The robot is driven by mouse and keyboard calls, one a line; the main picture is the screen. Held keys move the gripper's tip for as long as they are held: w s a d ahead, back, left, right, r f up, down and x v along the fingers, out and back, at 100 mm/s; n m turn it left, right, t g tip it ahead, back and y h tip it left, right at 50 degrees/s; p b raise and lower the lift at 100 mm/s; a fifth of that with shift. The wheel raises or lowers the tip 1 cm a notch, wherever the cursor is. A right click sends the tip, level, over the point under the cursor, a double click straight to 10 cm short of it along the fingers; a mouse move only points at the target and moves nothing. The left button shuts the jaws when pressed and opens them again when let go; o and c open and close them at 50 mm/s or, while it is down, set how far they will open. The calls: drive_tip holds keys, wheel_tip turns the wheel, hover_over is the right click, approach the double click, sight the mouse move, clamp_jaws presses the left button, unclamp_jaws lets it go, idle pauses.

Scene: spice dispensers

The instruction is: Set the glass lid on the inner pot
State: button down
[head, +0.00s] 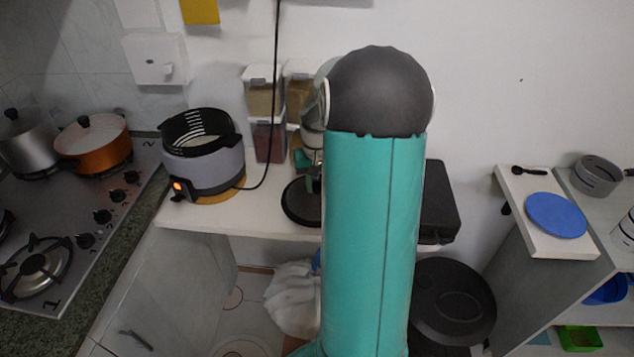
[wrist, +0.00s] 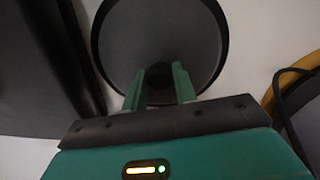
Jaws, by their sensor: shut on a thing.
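The glass lid (head: 300,203) is a dark round disc with a black rim, at the white counter in the head view, partly hidden by my arm. It fills the upper middle of the wrist view (wrist: 160,30). I cannot tell whether the lid touches the counter. The inner pot (head: 198,128) is black inside with pale marks and sits in the grey cooker (head: 205,172), left of the lid. Its top is open.
A black cable (head: 274,90) hangs down to the cooker, between pot and lid. Stacked spice dispensers (head: 265,115) stand behind. A dark box (head: 438,205) is right of my arm. A stove with an orange pot (head: 93,148) is at the left.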

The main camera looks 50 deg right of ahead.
sight(317, 183)
drive_tip(key=shift+f, duration=0.1)
drive_tip(key=c, duration=1.1)
unclamp_jaws()
wheel_tip(317, 183, up, 12)
drive_tip(key=a+r+n+t+h, duration=0.15)
drive_tip(key=a+r, duration=0.35)
drive_tip(key=a, duration=0.6)
drive_tip(key=s+a+n+t, duration=0.1)
drive_tip(key=s+a+n, duration=0.1)
drive_tip(key=a, duration=0.5)
drive_tip(key=s+a+n+t+y, duration=0.1)
drive_tip(key=s+a, duration=0.4)
drive_tip(key=a, duration=0.2)
drive_tip(key=s+a+r+n+t, duration=0.1)
drive_tip(key=s+a+n+t, duration=0.1)
drive_tip(key=s+a, duration=0.2)
drive_tip(key=a, duration=0.3)
drive_tip(key=shift+a+n, duration=0.35)
drive_tip(key=shift+a, duration=0.05)
drive_tip(key=shift+o, duration=0.4)
drive_tip(key=shift+s+a+f+y, duration=0.15)
drive_tip(key=shift+s+a+y, duration=0.1)
drive_tip(key=shift+s, duration=0.05)
